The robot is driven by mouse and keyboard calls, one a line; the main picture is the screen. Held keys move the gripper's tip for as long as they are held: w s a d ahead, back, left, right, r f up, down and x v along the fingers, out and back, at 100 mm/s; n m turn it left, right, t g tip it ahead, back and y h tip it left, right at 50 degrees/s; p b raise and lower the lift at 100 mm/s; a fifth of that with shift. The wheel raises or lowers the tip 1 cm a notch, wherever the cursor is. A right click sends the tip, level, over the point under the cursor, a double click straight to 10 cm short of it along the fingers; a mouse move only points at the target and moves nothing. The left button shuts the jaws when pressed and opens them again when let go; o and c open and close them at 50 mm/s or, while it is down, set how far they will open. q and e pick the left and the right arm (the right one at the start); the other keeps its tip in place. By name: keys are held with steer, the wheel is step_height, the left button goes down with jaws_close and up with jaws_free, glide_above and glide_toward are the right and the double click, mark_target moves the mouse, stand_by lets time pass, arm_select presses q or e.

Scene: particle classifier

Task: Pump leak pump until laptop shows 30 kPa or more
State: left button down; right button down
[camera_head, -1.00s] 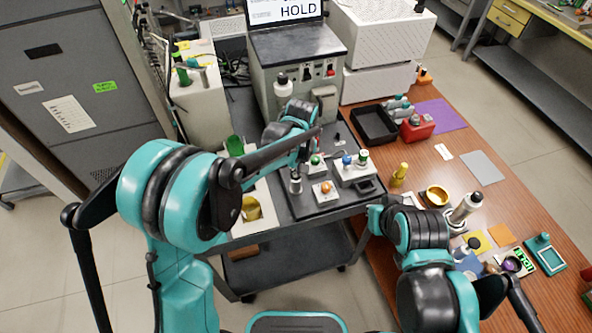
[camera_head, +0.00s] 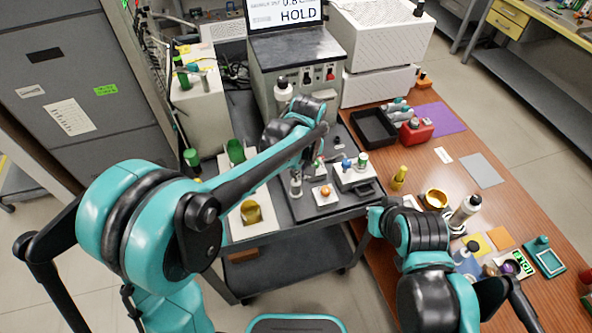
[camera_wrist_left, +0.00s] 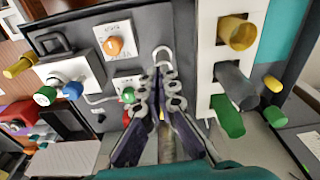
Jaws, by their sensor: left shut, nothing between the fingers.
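The laptop (camera_head: 285,14) stands on the grey box at the top of the head view. Its cut-off screen reads HOLD, with a figure that looks like 0.8 above it. The silver upright cylinder (camera_head: 296,186), likely the leak pump, stands on the dark panel on the cart. Its pale ring-like top (camera_wrist_left: 163,56) shows in the left wrist view, just ahead of the fingertips. My left gripper (camera_wrist_left: 160,74) is shut and empty, close to this top; contact cannot be told. In the head view its fingers are hidden behind my forearm. My right gripper's fingers do not show.
An orange button (camera_head: 325,191) and blue and green knobs (camera_head: 354,165) sit beside the cylinder. A white holder with a yellow cup (camera_head: 251,212) and a green cup (camera_head: 235,151) stands to the left. The brown table on the right is crowded with tools.

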arm_select(q)
step_height(320, 180, up, 8)
steer(key=shift+s+d, duration=0.15)
steer(key=shift+s, duration=0.25)
stand_by(1.1)
steer(key=s+a+f+m+t+b, duration=0.2)
steer(key=s+a+f+t, duration=0.1)
steer(key=s+a, duration=0.5)
steer(key=s+a+f+m+t+b, duration=0.2)
steer(key=s+a, duration=0.5)
steer(key=a, duration=0.4)
steer(key=shift+s+f+t+b, duration=0.4)
steer(key=shift+f+t+b, duration=0.15)
steer(key=shift+f, duration=0.15)
